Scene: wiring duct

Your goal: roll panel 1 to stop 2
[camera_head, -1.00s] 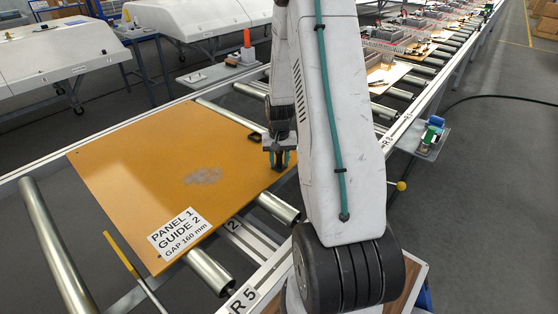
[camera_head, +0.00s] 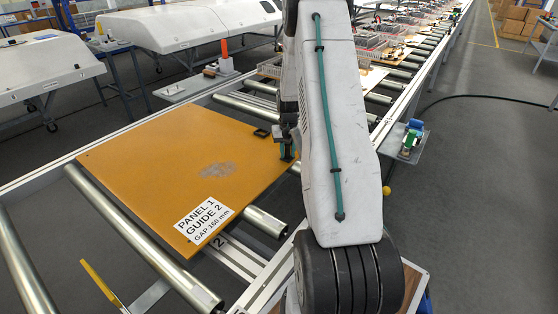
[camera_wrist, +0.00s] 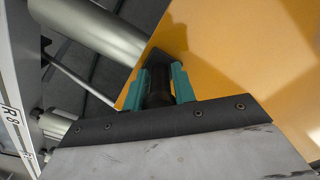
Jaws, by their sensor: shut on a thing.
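Panel 1 (camera_head: 150,165) is an orange board with a grey scuffed patch. It lies flat on the conveyor rollers, its near corner carrying the white label "PANEL 1, GUIDE 2, GAP 160 mm" (camera_head: 204,217). My gripper (camera_head: 287,152) is at the panel's right corner, partly hidden by my arm. In the wrist view its teal fingers (camera_wrist: 160,82) are shut on a dark upright grip (camera_wrist: 160,88) at the panel's edge. A plate marked "2" (camera_head: 222,242) sits between the rollers near the panel's label corner. I cannot make out stop 2 itself.
A bare roller (camera_head: 140,240) lies on the near side of the panel. A yellow bar (camera_head: 100,284) sticks up between rollers at lower left. A black handle-like piece (camera_head: 262,133) is at the panel's far edge. More rollers and loaded boards continue up the line; a side shelf (camera_head: 404,146) stands right.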

